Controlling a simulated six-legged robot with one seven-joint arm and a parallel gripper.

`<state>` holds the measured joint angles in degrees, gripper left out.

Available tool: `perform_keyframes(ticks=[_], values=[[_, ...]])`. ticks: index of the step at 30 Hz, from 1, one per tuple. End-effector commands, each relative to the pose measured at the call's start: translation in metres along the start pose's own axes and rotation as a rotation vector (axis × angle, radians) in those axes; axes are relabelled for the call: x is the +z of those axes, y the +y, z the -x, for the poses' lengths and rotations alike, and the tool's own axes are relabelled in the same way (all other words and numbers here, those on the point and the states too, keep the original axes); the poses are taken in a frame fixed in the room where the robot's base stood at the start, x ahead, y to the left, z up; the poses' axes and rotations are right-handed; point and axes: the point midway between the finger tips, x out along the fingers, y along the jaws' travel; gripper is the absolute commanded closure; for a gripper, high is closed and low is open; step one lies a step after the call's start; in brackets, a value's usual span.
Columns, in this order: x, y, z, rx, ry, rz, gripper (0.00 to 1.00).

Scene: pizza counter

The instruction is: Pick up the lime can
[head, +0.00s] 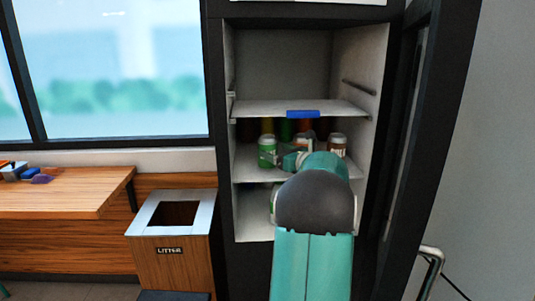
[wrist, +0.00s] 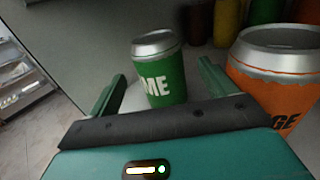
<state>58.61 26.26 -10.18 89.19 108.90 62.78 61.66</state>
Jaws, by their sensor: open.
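The lime can is green with a silver lid and white letters ending in "ME" (wrist: 162,75). In the wrist view it stands upright on a pale shelf, just ahead of my gripper. In the head view the green can (head: 267,152) stands at the left of the middle cabinet shelf. My gripper (wrist: 160,95) is open, its two green fingers apart, with the can in line with the gap between them. The can's lower part is partly hidden behind the gripper body.
A larger-looking orange can (wrist: 280,75) stands close by the right finger. Several coloured cans stand in a row behind. The upper shelf (head: 260,107) hangs above the cans, and the cabinet wall (wrist: 90,30) is at the left. A litter bin (head: 170,260) stands left of the cabinet.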

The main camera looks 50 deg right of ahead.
Motion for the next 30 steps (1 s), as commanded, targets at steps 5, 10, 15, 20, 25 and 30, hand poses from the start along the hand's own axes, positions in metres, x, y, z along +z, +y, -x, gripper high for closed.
perform_keyframes(ticks=[5,10,15,20,25,30], values=[[-0.001,0.001,-0.015,0.002,0.001,0.001,0.16],[-0.001,0.001,-0.04,0.004,0.001,0.002,0.16],[0.0,0.001,-0.062,0.003,0.001,0.002,0.16],[-0.001,0.0,-0.067,0.0,0.001,0.002,0.16],[0.0,0.0,-0.067,0.0,0.001,0.001,0.24],[0.0,0.0,-0.066,0.001,0.001,0.001,0.57]])
